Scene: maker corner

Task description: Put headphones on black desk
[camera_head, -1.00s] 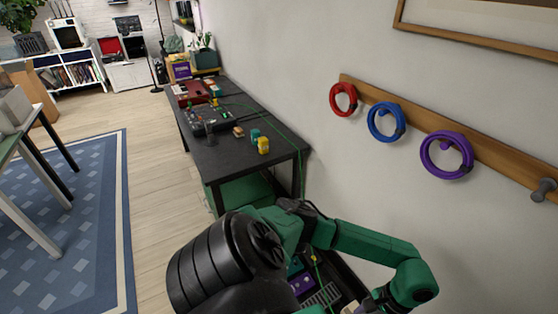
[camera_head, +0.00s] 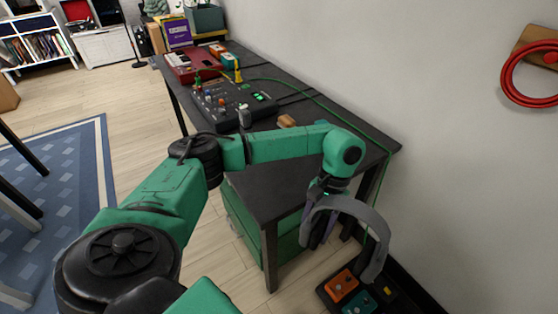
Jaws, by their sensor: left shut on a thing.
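The grey headphones (camera_head: 352,207) hang from my left gripper (camera_head: 327,189), which is shut on their band. One dark ear cup shows at the left, and the band curves down to the right. The black desk (camera_head: 268,178) runs along the wall. My right gripper is not in view.
A mixer (camera_head: 232,103) and a red keyboard (camera_head: 190,66) stand on the desk's far part, with a green cable along the wall side. A small brown block (camera_head: 287,120) sits nearer. Coloured pedals (camera_head: 341,284) lie below at front right. A red ring (camera_head: 516,84) hangs on the wall.

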